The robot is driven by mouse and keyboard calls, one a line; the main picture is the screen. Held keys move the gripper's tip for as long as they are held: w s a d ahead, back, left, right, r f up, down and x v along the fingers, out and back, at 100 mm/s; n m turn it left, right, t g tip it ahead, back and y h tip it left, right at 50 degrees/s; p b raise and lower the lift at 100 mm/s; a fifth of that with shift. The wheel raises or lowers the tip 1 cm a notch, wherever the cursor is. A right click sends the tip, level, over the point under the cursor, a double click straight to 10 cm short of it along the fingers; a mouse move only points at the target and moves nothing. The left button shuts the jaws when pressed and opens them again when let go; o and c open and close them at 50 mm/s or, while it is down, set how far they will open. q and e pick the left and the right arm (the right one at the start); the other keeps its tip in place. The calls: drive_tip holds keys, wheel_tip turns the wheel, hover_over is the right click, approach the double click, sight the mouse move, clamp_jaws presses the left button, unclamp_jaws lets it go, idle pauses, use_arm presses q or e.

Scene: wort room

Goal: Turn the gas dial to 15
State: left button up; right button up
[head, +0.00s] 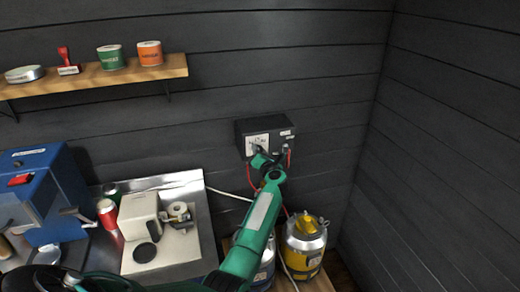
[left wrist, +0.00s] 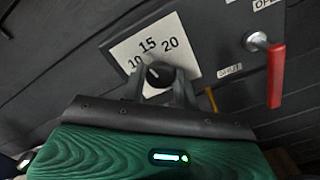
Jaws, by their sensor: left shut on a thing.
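The gas dial (left wrist: 159,74) is a dark round knob on a white plate (left wrist: 128,54) marked 10, 15 and 20. The 15 stands just above the knob, with 10 to its left and 20 to its right. The plate is on a black wall box (head: 284,128); it also shows small in the head view (head: 258,139). My left gripper (left wrist: 160,82) is shut on the dial, with one finger on each side. It also shows in the head view (head: 261,155), against the box front. The fingers hide part of the knob, and I cannot read its pointer clearly.
A red-handled lever (left wrist: 277,76) sits right of the dial on the box. Below stand a yellow gas bottle (head: 305,245) and hoses. A steel counter (head: 190,258) with a cream machine (head: 140,215) is at left, under a wooden shelf (head: 95,76).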

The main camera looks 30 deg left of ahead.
use_arm(q)
drive_tip(key=shift+m+p, duration=0.55)
drive_tip(key=shift+m, duration=0.45)
drive_tip(key=o, duration=1)
drive_tip(key=shift+c, duration=0.2)
drive_tip(key=shift+d+f, duration=0.1)
drive_tip(key=shift+d, duration=0.05)
